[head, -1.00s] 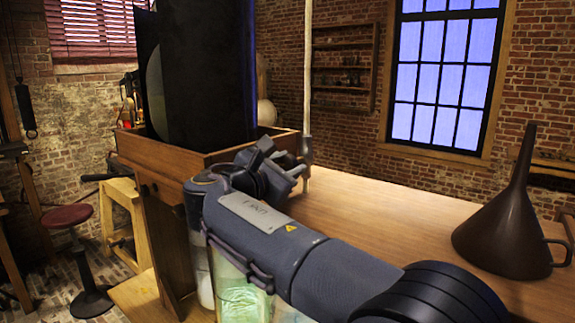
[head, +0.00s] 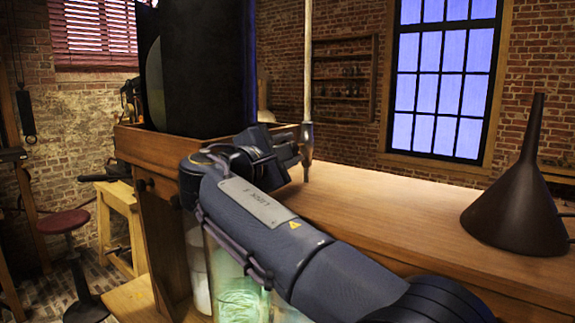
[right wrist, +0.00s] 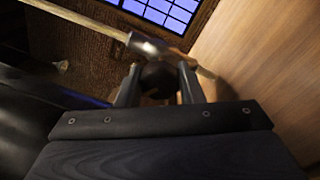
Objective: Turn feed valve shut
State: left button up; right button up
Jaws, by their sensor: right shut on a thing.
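A thin pale upright pipe (head: 308,60) comes down from above at the right end of the wooden box. A grey metal fitting (head: 307,140) is at its lower end, just above the bench. In the right wrist view the pipe (right wrist: 85,20) runs slantwise to the metal fitting (right wrist: 148,45), with a dark round knob (right wrist: 160,76), apparently the feed valve's handle, on its near side. My right gripper (head: 298,146) is at the fitting, its fingers shut on the knob, one on each side (right wrist: 160,88). In the head view the gripper mostly hides the knob. My left gripper is out of view.
A large dark vessel (head: 205,70) stands in the wooden box (head: 160,150) just left of my right gripper. Glass jars (head: 240,285) stand below my forearm. A dark funnel (head: 520,210) stands on the bench at right. The bench top (head: 400,205) between is clear.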

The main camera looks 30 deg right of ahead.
jog(key=m+b, duration=0.4)
jog(key=m, duration=0.2)
jog(key=shift+f+b, duration=0.2)
jog(key=shift+b, duration=0.1)
jog(key=m+b, duration=0.2)
jog(key=m, duration=0.1)
jog(key=shift+r+g+h, duration=0.1)
jog(key=shift+g+h, duration=0.2)
jog(key=shift+g, duration=0.1)
jog(key=shift+r+m+b, duration=0.1)
jog(key=shift+m+b, duration=0.45)
jog(key=shift+m, duration=0.85)
jog(key=o, duration=1)
jog(key=shift+c, duration=0.2)
jog(key=b+v, duration=0.1)
jog(key=v, duration=0.6)
jog(key=shift+a, duration=0.4)
